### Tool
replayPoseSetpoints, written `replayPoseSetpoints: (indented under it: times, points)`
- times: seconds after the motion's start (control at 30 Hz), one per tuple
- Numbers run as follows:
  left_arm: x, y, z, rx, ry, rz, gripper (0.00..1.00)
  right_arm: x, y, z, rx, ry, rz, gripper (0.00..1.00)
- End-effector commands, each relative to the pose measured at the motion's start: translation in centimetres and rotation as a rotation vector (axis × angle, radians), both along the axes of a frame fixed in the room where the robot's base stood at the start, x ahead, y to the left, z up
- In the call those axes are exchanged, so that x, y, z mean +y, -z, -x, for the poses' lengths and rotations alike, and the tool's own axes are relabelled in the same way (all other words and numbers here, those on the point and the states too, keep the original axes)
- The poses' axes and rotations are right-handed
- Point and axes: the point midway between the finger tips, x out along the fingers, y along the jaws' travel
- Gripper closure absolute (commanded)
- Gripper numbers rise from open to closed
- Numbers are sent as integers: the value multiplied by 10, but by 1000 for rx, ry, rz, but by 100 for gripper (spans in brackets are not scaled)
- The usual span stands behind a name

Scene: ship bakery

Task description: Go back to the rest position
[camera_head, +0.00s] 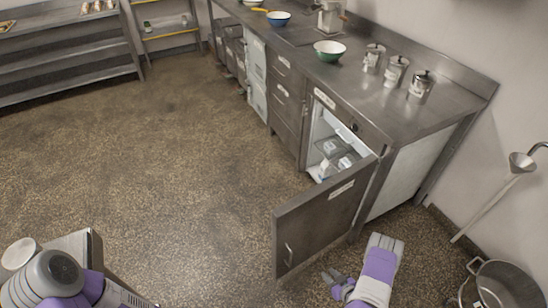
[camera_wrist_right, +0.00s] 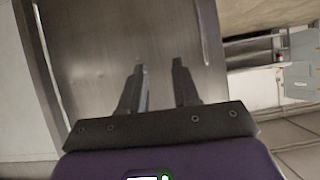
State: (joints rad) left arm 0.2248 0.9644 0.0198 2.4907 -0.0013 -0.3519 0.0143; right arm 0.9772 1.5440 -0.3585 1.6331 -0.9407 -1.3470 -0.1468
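My right arm reaches in from the bottom right of the head view. Its gripper (camera_head: 328,277) is low by the lower front of an open cabinet door (camera_head: 325,222). In the right wrist view the two fingers of the right gripper (camera_wrist_right: 158,72) stand apart with nothing between them. A metal panel fills the view beyond the fingers; I cannot tell whether they touch it. Part of my left arm shows at the bottom left of the head view, but its gripper is out of view.
The open door juts into the floor from a cold cabinet holding several containers (camera_head: 334,146). A steel counter (camera_head: 440,105) carries bowls and canisters. A large pot (camera_head: 505,285) stands at the bottom right. Steel shelves (camera_head: 65,65) stand at the back left. The floor (camera_head: 150,170) in the middle is clear.

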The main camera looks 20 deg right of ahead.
Motion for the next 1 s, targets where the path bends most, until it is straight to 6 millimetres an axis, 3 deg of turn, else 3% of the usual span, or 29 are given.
replayPoseSetpoints:
  times: [0.03,0.1,0.17,0.23,0.4,0.5,0.6,0.7,1.0]
  points:
    - [0,4,0,0,0,0,100,15,-8,-27,66,25,-29,69]
    - [0,7,0,0,0,0,100,41,-18,-50,177,67,-83,69]
    - [0,9,0,0,0,0,100,70,-29,-62,277,90,-135,69]
    - [0,12,0,0,0,0,100,112,-46,-66,404,104,-200,69]
    - [0,18,0,0,0,0,100,213,-95,-34,713,91,-324,69]
    - [0,20,0,0,0,0,100,252,-121,-4,852,71,-358,69]
    - [0,21,0,0,0,0,100,276,-139,21,952,57,-375,69]
    - [0,21,0,0,0,0,100,288,-149,37,1008,50,-381,69]
    - [0,21,0,0,0,0,100,291,-153,42,1029,48,-384,69]
